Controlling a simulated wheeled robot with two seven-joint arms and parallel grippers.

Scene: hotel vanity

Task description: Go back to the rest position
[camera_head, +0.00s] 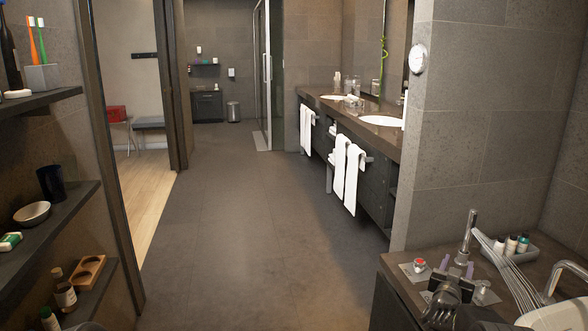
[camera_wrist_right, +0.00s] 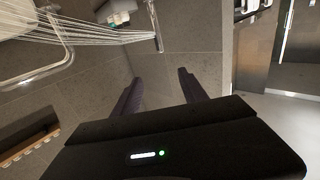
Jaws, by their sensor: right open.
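My right gripper (camera_head: 457,266) is in the lower right of the head view, over or beside the near counter (camera_head: 396,290). Its two dark fingers are apart, with nothing seen between them. In the right wrist view the open fingers (camera_wrist_right: 160,88) point away from the camera, with only a plain grey tiled surface between them. I cannot tell the exact gap between the gripper and the counter. My left gripper is not in view.
Beside the right gripper stand a chrome faucet (camera_head: 553,280), a white basin (camera_head: 562,316) and a tray of small bottles (camera_head: 508,247). Shelves (camera_head: 52,210) with toiletries are at the left. The grey floor (camera_head: 230,230) is clear; a long vanity with white towels (camera_head: 352,178) stands beyond.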

